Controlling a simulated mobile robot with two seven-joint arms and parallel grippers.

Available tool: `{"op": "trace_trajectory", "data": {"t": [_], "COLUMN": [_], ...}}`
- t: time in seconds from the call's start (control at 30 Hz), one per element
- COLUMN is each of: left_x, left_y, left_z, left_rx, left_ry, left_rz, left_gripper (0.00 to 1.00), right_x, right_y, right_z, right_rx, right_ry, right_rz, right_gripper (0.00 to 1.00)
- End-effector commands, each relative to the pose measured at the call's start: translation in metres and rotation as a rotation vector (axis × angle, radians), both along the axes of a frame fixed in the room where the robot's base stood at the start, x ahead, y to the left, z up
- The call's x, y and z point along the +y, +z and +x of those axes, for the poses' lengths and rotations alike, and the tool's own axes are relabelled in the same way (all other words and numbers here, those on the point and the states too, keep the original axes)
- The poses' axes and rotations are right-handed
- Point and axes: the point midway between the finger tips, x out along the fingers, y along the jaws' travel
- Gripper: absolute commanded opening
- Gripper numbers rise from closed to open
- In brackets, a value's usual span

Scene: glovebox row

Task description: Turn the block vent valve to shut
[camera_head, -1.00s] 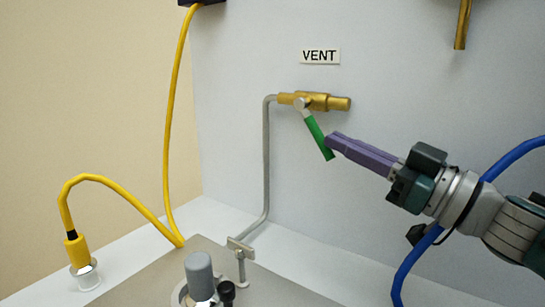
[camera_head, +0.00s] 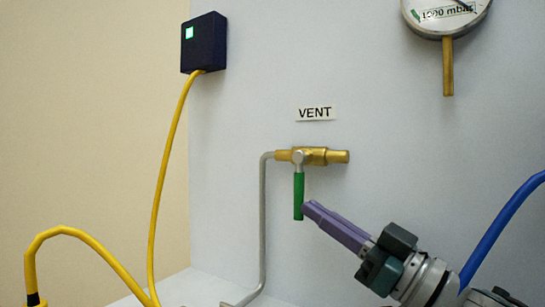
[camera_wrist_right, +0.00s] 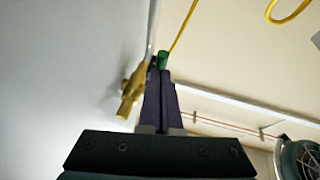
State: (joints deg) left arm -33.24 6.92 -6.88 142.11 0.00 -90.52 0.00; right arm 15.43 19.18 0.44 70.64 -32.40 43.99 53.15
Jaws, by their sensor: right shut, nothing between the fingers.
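The brass vent valve (camera_head: 322,156) is on the grey wall under the VENT label (camera_head: 315,113). Its green handle (camera_head: 299,197) hangs straight down, square to the level brass body. My right gripper (camera_head: 308,208), with purple fingers, is shut and empty. Its tips are at the right side of the handle's lower end; I cannot tell whether they touch. In the right wrist view the handle's green end (camera_wrist_right: 162,60) shows just beyond the fingertips (camera_wrist_right: 159,74), with the brass body (camera_wrist_right: 131,95) to the left. My left gripper is not in view.
A grey pipe (camera_head: 263,225) runs down from the valve. A dark box (camera_head: 204,43) with a green light and yellow cable (camera_head: 165,170) is at left. A gauge (camera_head: 446,14) is top right, and a blue hose (camera_head: 500,225) passes behind my right arm.

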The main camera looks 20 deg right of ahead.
Motion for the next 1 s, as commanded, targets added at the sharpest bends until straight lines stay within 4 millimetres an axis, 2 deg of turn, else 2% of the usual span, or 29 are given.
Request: {"op": "trace_trajectory", "data": {"t": [0.43,0.57,0.67,0.77,1.0], "left_x": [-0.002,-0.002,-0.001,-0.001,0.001], "left_y": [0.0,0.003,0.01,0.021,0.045], "left_z": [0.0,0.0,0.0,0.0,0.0], "left_rx": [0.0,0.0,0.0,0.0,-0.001], "left_ry": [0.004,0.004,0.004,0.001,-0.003], "left_rz": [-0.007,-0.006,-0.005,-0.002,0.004], "left_gripper": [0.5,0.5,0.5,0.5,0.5], "right_x": [0.001,0.001,0.001,0.001,0.001], "right_y": [-0.005,0.001,0.016,0.041,0.109], "right_z": [0.001,0.001,0.001,0.0,-0.001], "right_rx": [0.011,0.011,0.007,0.0,-0.006], "right_ry": [-0.002,-0.002,-0.001,0.001,0.002], "right_rz": [-0.004,-0.006,-0.006,-0.007,-0.007], "right_gripper": [0.0,0.0,0.0,0.0,0.0]}}
